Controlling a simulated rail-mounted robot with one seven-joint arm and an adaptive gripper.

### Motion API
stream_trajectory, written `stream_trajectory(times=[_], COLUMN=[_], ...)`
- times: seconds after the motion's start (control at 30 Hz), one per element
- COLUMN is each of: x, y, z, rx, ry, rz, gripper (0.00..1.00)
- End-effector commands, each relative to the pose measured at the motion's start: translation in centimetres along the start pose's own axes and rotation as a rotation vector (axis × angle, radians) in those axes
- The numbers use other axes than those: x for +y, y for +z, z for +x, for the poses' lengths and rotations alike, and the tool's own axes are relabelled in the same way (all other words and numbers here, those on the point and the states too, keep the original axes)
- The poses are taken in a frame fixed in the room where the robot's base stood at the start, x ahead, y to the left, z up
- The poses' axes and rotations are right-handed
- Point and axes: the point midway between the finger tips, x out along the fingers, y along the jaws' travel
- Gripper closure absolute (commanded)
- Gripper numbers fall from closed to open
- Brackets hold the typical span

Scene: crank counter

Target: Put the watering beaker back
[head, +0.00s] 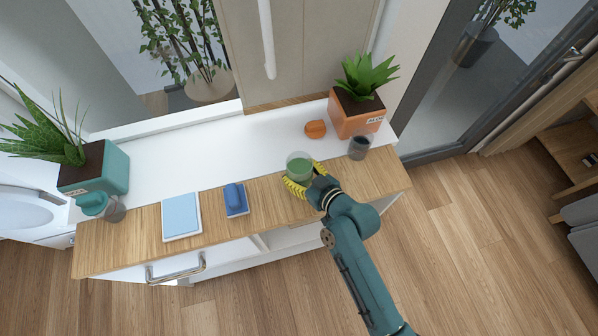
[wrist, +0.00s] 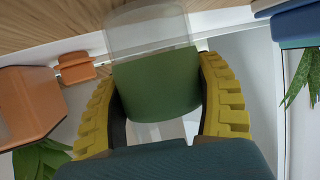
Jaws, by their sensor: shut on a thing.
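The watering beaker (head: 299,163) is a clear cup with green in its lower part. My gripper (head: 300,178) is shut on it, with its yellow ribbed fingers around its sides, over the counter's wooden front strip. In the wrist view, the beaker's green part (wrist: 157,85) sits between the two fingers of my gripper (wrist: 158,72), and its clear part (wrist: 147,30) extends beyond them. I cannot tell whether its base touches the counter.
A dark-filled glass (head: 359,147) stands beside the orange planter (head: 357,115), with a small orange object (head: 315,129) nearby. A blue item (head: 236,199), a light-blue pad (head: 181,216), a grey cup (head: 115,210) and a teal planter (head: 96,168) stand left. The white middle strip (head: 210,160) is clear.

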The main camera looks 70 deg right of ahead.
Motion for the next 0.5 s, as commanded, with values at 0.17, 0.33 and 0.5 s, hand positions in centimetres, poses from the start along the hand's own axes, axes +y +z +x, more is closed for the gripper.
stream_trajectory(times=[0.17, 0.33, 0.5], x=[0.06, 0.04, 0.02], y=[0.16, 0.55, 0.59], z=[0.21, 0.34, 0.3], rx=[0.006, 0.005, 0.003], ry=[0.002, 0.001, 0.001], rz=[-0.002, -0.001, -0.001], gripper=[0.71, 0.71, 0.03])
